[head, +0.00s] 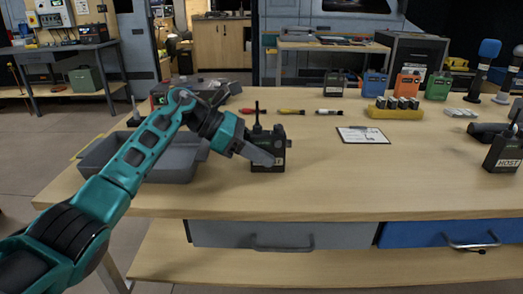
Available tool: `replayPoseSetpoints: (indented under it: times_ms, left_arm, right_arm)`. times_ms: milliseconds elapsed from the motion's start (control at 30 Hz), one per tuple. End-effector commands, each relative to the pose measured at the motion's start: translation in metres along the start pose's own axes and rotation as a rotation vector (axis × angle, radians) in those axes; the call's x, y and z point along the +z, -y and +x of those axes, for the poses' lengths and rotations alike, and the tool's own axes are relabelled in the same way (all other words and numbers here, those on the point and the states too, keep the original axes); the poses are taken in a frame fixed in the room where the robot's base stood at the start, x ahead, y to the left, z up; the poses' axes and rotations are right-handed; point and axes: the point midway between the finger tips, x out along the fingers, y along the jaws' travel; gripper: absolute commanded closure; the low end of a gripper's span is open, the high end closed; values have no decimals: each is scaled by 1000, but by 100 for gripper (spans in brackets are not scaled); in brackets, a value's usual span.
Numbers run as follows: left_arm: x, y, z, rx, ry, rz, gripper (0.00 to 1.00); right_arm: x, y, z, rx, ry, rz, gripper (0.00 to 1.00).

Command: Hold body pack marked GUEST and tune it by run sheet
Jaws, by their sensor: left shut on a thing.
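My left arm reaches in from the left. My left gripper (262,156) is shut on a dark body pack (273,143) with a short antenna, upright over the near middle of the wooden table. The gripper covers part of its face, and I cannot read its label. I cannot tell if its base touches the table. A clipboard with a white sheet (363,134) lies to the right of it; the print is too small to read. Another dark pack, marked HOST (505,152), stands at the right edge.
A grey tray (185,178) lies left of the pack, under my arm. Several small screwdriver-like tools (291,111) lie behind it. A yellow holder (380,112) with batteries and packs in blue (374,85), orange (406,87) and green (438,87) stand at the back. The table front centre is clear.

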Motion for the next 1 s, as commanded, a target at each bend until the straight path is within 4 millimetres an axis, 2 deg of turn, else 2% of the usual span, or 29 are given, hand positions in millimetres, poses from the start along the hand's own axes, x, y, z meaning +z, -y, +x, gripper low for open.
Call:
replayPoseSetpoints:
  times_ms: [67, 100, 367, 633, 733, 867, 1000]
  left_arm:
    - [0, 0, 0, 0, 0, 0, 97]
    - [0, 0, 0, 0, 0, 0, 56]
    - [0, 0, 0, 0, 0, 0, 31]
    - [0, 0, -1, 1, 0, 0, 29]
    - [0, 0, -8, 2, -1, 1, 29]
    - [-1, -1, -28, 4, -2, 1, 29]
    - [0, -1, -59, 5, -2, 0, 29]
  right_arm:
    - [0, 0, 0, 1, 1, 0, 29]
    - [0, -1, 0, 1, 1, -1, 29]
    - [0, 0, 0, 0, 2, -2, 29]
    - [0, 0, 0, 0, 2, -1, 29]
    - [0, 0, 0, 0, 2, 0, 29]
    - [1, 0, 0, 0, 2, 0, 29]
    - [1, 0, 0, 0, 2, 0, 29]
